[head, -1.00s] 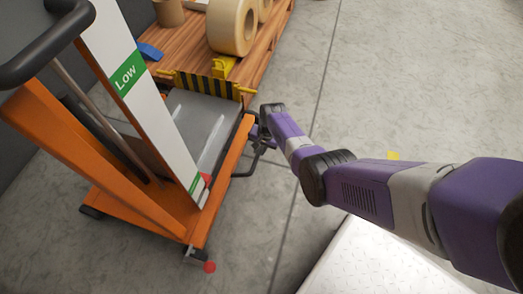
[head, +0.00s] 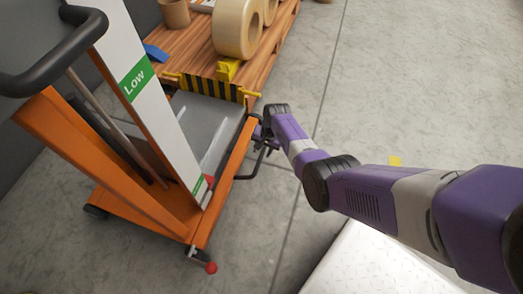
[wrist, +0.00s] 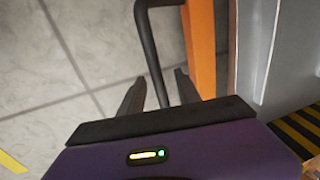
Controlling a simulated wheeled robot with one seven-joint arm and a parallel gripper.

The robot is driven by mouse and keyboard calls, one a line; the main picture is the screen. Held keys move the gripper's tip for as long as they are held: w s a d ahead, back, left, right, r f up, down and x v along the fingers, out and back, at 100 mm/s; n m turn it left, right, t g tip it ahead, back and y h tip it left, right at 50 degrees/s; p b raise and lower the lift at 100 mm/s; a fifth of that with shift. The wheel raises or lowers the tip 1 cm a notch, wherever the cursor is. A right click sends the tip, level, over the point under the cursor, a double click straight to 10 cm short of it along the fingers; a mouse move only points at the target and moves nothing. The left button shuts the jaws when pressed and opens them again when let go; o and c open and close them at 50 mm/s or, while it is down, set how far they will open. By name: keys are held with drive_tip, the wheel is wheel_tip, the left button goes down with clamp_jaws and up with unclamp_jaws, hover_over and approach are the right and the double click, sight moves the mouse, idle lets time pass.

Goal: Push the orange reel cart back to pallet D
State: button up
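The orange reel cart (head: 120,200) stands at the left in the head view, with a black push handle, a grey deck and a white panel marked "Low" (head: 137,77). A wooden pallet (head: 190,50) with reels lies just beyond its far end; no letter D is legible. My gripper (wrist: 160,88) is at the cart's right side, at a black side bar (wrist: 150,45). In the wrist view its two fingers stand apart, one on each side of the bar, with gaps showing. The gripper is partly hidden behind the bar and wrist in the head view.
A black-and-yellow striped edge (head: 212,88) with yellow ends lies between cart deck and pallet. Cream reels (head: 237,30) and a blue item (head: 155,53) sit on the pallet. A grey wall borders the left. The concrete floor (head: 430,80) at right is clear, with a small yellow mark.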

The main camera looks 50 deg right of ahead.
wheel_tip(320, 180, up, 6)
drive_tip(key=s+p, duration=0.1)
drive_tip(key=p, duration=0.2)
drive_tip(key=shift+d, duration=0.2)
idle(0.4)
